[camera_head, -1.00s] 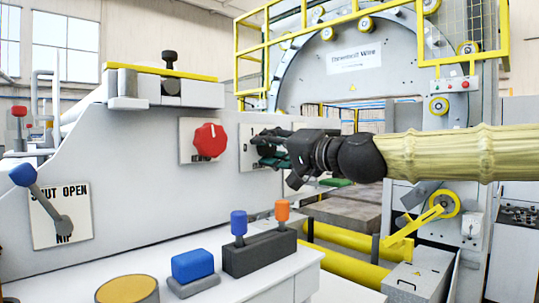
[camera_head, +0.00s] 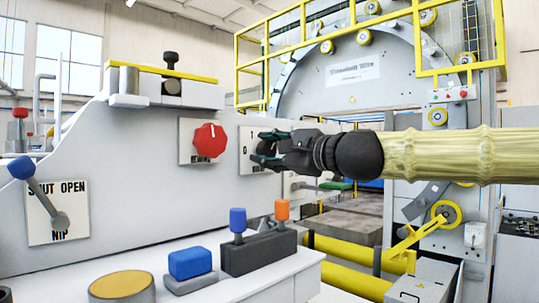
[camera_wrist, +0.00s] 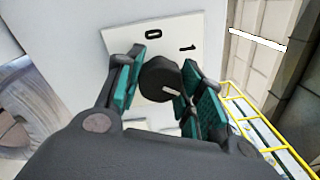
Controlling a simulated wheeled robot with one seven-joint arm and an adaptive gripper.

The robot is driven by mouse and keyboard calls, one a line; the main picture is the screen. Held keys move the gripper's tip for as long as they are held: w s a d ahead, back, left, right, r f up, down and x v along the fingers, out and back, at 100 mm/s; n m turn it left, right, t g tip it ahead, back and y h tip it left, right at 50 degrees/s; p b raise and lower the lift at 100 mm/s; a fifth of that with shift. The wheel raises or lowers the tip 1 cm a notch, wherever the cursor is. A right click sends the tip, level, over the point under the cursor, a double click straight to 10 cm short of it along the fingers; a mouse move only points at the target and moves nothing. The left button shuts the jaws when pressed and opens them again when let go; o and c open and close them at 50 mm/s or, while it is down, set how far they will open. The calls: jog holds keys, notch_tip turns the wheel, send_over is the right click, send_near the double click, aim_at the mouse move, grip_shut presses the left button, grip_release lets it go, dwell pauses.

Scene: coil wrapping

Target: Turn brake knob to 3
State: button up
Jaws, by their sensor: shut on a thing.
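A black round knob (camera_wrist: 158,78) sits on a white plate (camera_wrist: 190,28) marked 0 and 1 in the wrist view. The other markings on the plate are hidden by my fingers. My gripper (camera_wrist: 163,86) has its green-padded fingers on either side of the knob and is shut on it. I cannot tell which number the knob points to. In the head view my gripper (camera_head: 266,150) reaches in from the right to the plate (camera_head: 247,160) on the grey panel, and it hides most of the knob.
A red knob (camera_head: 209,140) is on the panel left of my gripper. A blue-tipped NIP lever (camera_head: 21,168) is far left. Blue (camera_head: 191,263) and orange (camera_head: 282,210) controls stand on the ledge below.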

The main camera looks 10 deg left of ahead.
jog(key=m+b, duration=0.1)
jog(key=m, duration=0.5)
jog(key=shift+m, duration=0.3)
jog(key=m, duration=0.2)
jog(key=m+b, duration=0.1)
jog(key=m, duration=0.1)
jog(key=shift+r, duration=0.25)
jog(key=shift+d+r+m, duration=0.1)
jog(key=shift+m, duration=0.2)
jog(key=shift+r, duration=0.15)
jog(key=o, duration=1)
jog(key=shift+w, duration=0.1)
jog(key=shift+f, duration=0.25)
